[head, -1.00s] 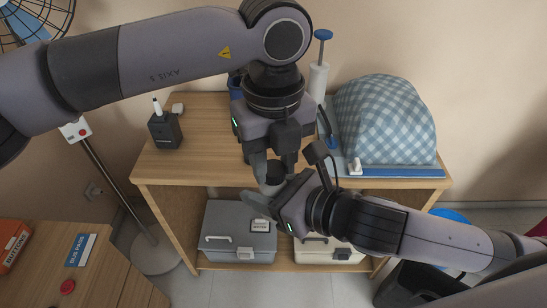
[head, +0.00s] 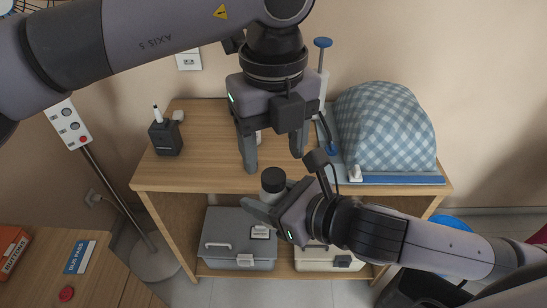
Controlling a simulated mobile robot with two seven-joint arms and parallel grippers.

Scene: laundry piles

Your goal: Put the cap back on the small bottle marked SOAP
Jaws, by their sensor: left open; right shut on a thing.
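No SOAP marking is readable from here, and the gripper fingers hide much of the body. My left gripper (head: 274,163) is open and empty, just above the cap, with its fingers spread apart and pointing down.
The wooden table (head: 205,170) has clear room at its left-middle. A black box-like device (head: 165,136) stands at the left. A checked cloth heap (head: 385,128) lies on the right, beside a blue-topped pump (head: 323,60). A grey case (head: 225,225) is on the lower shelf.

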